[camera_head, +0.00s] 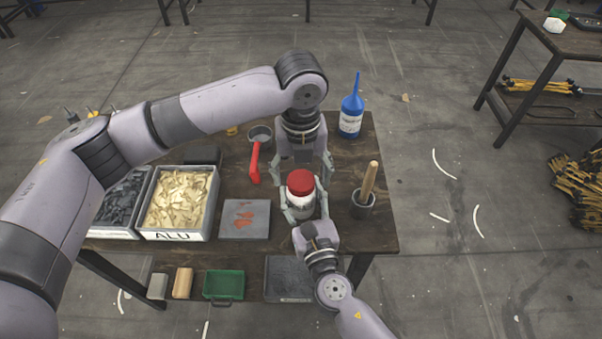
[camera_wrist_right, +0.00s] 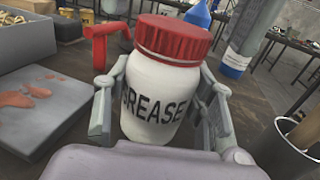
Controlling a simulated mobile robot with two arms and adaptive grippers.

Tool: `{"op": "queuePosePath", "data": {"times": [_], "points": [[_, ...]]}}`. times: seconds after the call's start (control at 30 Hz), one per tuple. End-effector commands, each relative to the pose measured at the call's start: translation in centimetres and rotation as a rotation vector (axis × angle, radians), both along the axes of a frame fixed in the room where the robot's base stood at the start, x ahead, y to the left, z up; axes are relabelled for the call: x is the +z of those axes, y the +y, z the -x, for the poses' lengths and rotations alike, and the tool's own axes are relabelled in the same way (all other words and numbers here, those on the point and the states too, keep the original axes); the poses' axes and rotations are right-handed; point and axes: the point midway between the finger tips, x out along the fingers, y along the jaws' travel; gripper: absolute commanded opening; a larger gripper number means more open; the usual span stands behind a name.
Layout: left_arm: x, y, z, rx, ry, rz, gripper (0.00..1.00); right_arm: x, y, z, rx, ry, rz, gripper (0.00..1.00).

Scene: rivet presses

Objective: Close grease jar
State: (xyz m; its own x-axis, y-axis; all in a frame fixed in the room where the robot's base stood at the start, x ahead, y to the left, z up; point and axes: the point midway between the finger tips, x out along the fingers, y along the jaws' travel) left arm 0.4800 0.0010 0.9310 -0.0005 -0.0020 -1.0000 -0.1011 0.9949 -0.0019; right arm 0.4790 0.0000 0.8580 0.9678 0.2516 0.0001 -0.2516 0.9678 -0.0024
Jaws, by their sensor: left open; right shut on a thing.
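The white grease jar (camera_head: 301,207) stands at the table's front right, with its red lid (camera_head: 300,181) on top. In the right wrist view the jar (camera_wrist_right: 155,105) looks upright and the lid (camera_wrist_right: 172,38) sits level on it; I cannot tell whether it is screwed tight. My right gripper (camera_head: 301,212) is shut on the jar's body from the front, one finger on each side. My left gripper (camera_head: 302,170) is open, coming down from behind the jar, with its fingers spread to either side near the lid.
A red-handled tool (camera_head: 254,163) and a grey plate with red smears (camera_head: 245,232) lie left of the jar. A metal pot with a wooden handle (camera_head: 366,187) stands close right. A blue bottle (camera_head: 351,118) is behind; the ALU bin (camera_head: 172,235) is left.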

Motion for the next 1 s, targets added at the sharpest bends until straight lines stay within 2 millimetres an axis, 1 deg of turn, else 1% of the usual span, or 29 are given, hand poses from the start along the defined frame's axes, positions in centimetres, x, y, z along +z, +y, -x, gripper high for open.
{"op": "queuePosePath", "data": {"times": [0.17, 0.4, 0.5, 0.6, 0.7, 0.97, 1.0], "points": [[3.3, -0.1, -0.1, 0.000, -0.005, 0.003, 0.69, -0.1, 0.0, 0.0, 0.000, 0.001, 0.001, 0.00], [8.3, -0.1, -0.1, -0.001, -0.004, 0.003, 0.69, -0.1, 0.0, 0.0, 0.000, 0.001, 0.001, 0.00], [9.8, 0.0, -0.1, -0.001, -0.003, 0.002, 0.69, -0.1, 0.0, 0.0, 0.000, 0.001, 0.001, 0.00], [10.8, 0.0, 0.0, 0.000, -0.002, 0.000, 0.69, -0.1, 0.0, 0.0, 0.000, 0.001, 0.001, 0.00], [11.3, 0.0, 0.0, -0.001, -0.001, 0.001, 0.69, -0.1, 0.0, 0.0, 0.000, 0.001, 0.001, 0.00], [11.4, 0.0, 0.0, -0.001, 0.000, 0.001, 0.69, -0.1, 0.0, 0.0, 0.000, 0.001, 0.001, 0.00], [11.4, 0.0, 0.0, -0.001, 0.000, 0.001, 0.69, -0.1, 0.0, 0.0, 0.000, 0.001, 0.001, 0.51]]}}
